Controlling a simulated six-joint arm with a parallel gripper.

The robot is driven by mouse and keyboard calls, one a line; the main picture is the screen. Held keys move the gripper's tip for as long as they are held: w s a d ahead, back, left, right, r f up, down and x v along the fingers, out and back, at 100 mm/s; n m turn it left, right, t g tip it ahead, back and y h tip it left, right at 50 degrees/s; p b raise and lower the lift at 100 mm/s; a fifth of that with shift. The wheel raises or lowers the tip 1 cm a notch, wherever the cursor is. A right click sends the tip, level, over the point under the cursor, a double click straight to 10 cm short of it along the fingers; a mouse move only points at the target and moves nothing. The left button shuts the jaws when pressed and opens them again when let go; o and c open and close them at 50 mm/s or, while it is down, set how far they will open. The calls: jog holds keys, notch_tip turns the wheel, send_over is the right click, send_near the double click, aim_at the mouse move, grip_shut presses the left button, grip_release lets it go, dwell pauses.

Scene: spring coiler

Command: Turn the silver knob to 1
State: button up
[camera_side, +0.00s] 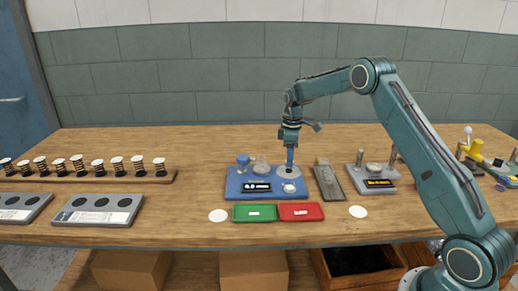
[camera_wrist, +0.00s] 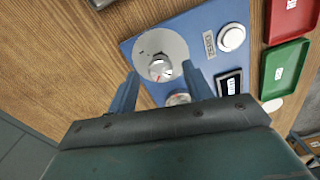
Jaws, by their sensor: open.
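The silver knob (camera_wrist: 160,69) sits on a round pale dial plate (camera_wrist: 174,44) in the wrist view. A red mark shows on the knob, but the dial's numbers are too small to read. The plate is on a blue panel (camera_wrist: 197,25), which also shows in the side view (camera_side: 236,188). My gripper (camera_wrist: 160,67) is open, with one finger on each side of the knob in the wrist view; I cannot tell whether they touch it. In the side view my gripper (camera_side: 290,163) points down over the dial plate (camera_side: 283,175), hiding the knob.
The panel has a dark display (camera_side: 257,187), a white button (camera_side: 289,188) and another silvery part (camera_wrist: 177,99). A green tray (camera_side: 254,212) and a red tray (camera_side: 301,211) lie in front. Several springs (camera_side: 97,169) stand at left. A grey device (camera_side: 375,181) stands at right.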

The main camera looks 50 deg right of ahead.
jog(key=shift+f, duration=0.7)
jog(key=c, duration=1)
jog(key=shift+o, duration=0.2)
